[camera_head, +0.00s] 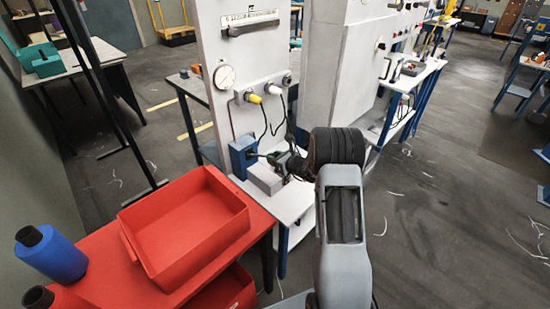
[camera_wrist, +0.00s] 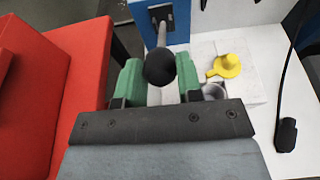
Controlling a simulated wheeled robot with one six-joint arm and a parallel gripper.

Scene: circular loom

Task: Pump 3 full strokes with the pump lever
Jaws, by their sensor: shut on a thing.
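The blue pump box (camera_head: 243,157) stands on the white shelf at the foot of the white panel; its lower part shows at the top of the wrist view (camera_wrist: 150,28). The pump lever (camera_wrist: 161,38) is a grey rod coming out of the box toward me and ending in a black ball knob (camera_wrist: 160,69). My gripper (camera_wrist: 160,82) is shut on the lever, with its green fingers on either side of the knob. In the head view my gripper (camera_head: 290,165) is partly hidden by my dark wrist, and the knob cannot be made out.
A pale block (camera_head: 265,179) sits on the shelf close by my gripper, with a yellow knobbed piece (camera_wrist: 228,67) on top. A black cable (camera_wrist: 286,120) hangs at the right. A red tray (camera_head: 185,245) stands on the red table at left. A gauge (camera_head: 224,76) is on the panel.

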